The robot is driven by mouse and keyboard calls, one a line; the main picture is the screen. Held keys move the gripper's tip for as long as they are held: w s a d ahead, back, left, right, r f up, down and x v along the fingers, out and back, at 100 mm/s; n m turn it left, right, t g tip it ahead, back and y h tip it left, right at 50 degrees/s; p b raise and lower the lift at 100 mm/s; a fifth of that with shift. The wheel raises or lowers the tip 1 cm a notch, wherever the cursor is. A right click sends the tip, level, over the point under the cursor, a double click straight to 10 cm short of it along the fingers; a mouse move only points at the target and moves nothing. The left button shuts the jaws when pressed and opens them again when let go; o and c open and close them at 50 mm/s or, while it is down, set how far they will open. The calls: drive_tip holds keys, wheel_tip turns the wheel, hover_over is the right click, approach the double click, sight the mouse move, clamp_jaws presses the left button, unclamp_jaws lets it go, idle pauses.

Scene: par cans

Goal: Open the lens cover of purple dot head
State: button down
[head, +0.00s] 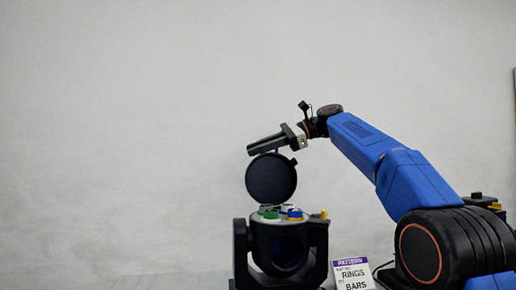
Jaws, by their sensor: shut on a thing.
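A black stage-light head (281,246) stands in a forked yoke at the bottom centre of the head view. I cannot make out a purple dot on it. Its round black lens cover (271,180) stands upright above the head, raised off its top. Green, blue and yellow parts show on top of the head below the cover. My gripper (258,147) reaches in from the right and is shut at the cover's top edge. The fingers hide the exact spot where they hold it.
A white card (353,274) with a purple header and the words "RINGS" and "BARS" stands right of the light head. Another dark object with a yellow part (493,205) shows partly behind my arm at the far right. The left side is clear against a plain grey wall.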

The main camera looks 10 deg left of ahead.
drive_tip(key=shift+w+f, duration=0.35)
drive_tip(key=shift+f, duration=0.1)
drive_tip(key=c, duration=1.9)
unclamp_jaws()
drive_tip(key=r+v, duration=0.1)
drive_tip(key=v, duration=1.6)
drive_tip(key=shift+s, duration=0.2)
drive_tip(key=shift+d+r, duration=0.1)
drive_tip(key=s+d+f+n+t+h, duration=0.2)
drive_tip(key=s+d+f, duration=0.5)
drive_tip(key=s+f, duration=0.7)
drive_tip(key=s+d+f+n+t+h, duration=0.2)
drive_tip(key=s+d+f+n+h, duration=0.3)
drive_tip(key=s+f, duration=1)
drive_tip(key=s+d+f+n+t+h, duration=0.2)
drive_tip(key=s+d+f+n+h, duration=0.2)
drive_tip(key=f, duration=2.4)
drive_tip(key=s+d+h, duration=0.3)
drive_tip(key=s+d, duration=0.3)
drive_tip(key=s, duration=0.4)
drive_tip(key=shift+s, duration=0.25)
